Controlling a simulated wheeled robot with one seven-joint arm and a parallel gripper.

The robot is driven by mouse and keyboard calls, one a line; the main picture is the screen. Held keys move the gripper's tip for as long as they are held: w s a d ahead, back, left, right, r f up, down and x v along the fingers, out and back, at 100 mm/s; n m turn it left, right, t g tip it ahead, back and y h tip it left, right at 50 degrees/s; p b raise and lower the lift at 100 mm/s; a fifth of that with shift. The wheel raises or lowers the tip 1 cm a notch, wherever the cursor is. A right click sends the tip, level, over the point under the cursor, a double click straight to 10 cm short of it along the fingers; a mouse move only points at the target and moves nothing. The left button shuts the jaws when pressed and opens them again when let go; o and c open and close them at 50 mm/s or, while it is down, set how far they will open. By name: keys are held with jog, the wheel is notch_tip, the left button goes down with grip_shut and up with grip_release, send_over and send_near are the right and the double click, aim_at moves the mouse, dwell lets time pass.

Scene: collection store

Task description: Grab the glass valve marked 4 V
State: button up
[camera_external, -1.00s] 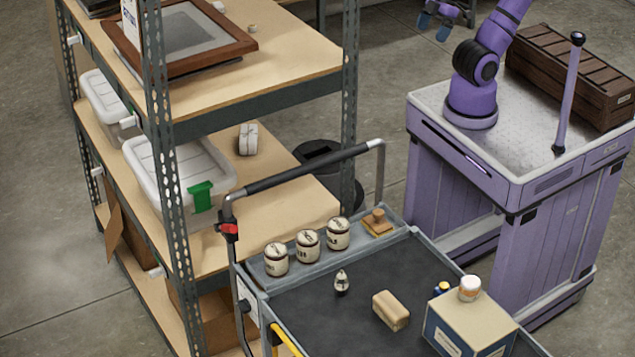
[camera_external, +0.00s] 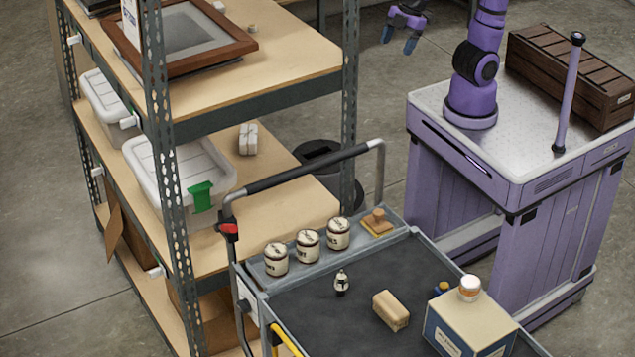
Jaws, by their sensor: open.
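My gripper (camera_external: 398,42) is open and empty, high at the top of the picture, well apart from the cart.
A tan block (camera_external: 391,311), a box (camera_external: 468,325) with a white jar (camera_external: 469,288) on top and a wooden stamp-like piece (camera_external: 378,222) are on the cart. The cart's handle (camera_external: 300,170) rises at its back. A metal shelf (camera_external: 270,95) stands left.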

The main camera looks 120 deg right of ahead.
jog(key=w+a+f+n, duration=0.2)
jog(key=w+a+f, duration=0.1)
jog(key=w, duration=0.4)
jog(key=w+a+f+n, duration=0.1)
jog(key=w+a+f, duration=0.1)
jog(key=w+a, duration=0.35)
jog(key=n+g+y, duration=0.3)
jog(key=n+y, duration=0.1)
jog(key=n, duration=0.2)
send_over(342, 279)
jog(key=s+d, duration=0.2)
jog(key=d, duration=0.3)
notch_tip(342, 279, down, 31)
jog(key=shift+t, duration=0.3)
jog(key=x, duration=1)
jog(key=shift+s+a+f, duration=0.15)
jog(key=shift+s+f, duration=0.1)
jog(key=shift+f, duration=0.2)
jog(key=shift+c, duration=0.3)
jog(key=c, duration=1)
